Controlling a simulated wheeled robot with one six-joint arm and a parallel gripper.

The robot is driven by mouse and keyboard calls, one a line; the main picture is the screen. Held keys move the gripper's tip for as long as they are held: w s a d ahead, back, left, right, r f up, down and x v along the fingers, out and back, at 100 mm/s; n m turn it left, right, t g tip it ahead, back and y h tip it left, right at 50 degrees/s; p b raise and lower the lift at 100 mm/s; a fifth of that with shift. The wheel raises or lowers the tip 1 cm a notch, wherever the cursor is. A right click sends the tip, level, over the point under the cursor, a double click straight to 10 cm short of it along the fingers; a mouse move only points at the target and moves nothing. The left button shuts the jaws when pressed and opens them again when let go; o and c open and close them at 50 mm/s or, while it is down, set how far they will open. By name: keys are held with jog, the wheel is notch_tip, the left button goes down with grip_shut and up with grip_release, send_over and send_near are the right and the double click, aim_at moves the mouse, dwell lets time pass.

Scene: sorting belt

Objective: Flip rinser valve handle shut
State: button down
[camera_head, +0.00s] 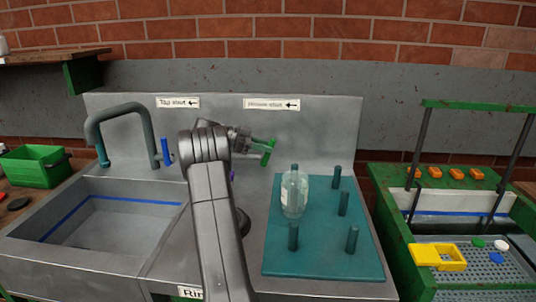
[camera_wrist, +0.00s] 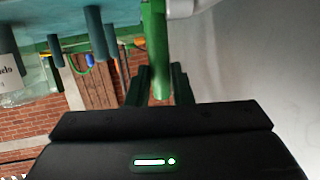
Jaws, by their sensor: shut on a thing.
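The green rinser valve handle (camera_head: 268,152) is on the grey back panel, under a label (camera_head: 272,104) that seems to read "Rinser shut" with an arrow pointing left. In the head view the handle hangs steeply, its lower end a little left. My gripper (camera_head: 258,143) reaches it from the left. In the wrist view the green handle (camera_wrist: 154,45) runs down between the two dark fingers of my gripper (camera_wrist: 160,80), which is shut on it. My arm hides part of the panel and the counter below.
A bottle (camera_head: 293,194) stands among pegs on a teal mat (camera_head: 320,255) right of my arm. A sink (camera_head: 100,230) with a curved tap (camera_head: 92,125) and blue lever (camera_head: 166,152) is on the left. A green-framed station (camera_head: 385,200) holds a yellow piece (camera_head: 437,256) at right.

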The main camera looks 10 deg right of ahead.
jog(key=shift+w+a+h+b, duration=0.1)
jog(key=shift+a+h+b, duration=0.3)
jog(key=shift+h, duration=0.2)
jog(key=c, duration=1.3)
grip_release()
jog(key=v, duration=1.3)
jog(key=shift+a+p, duration=0.4)
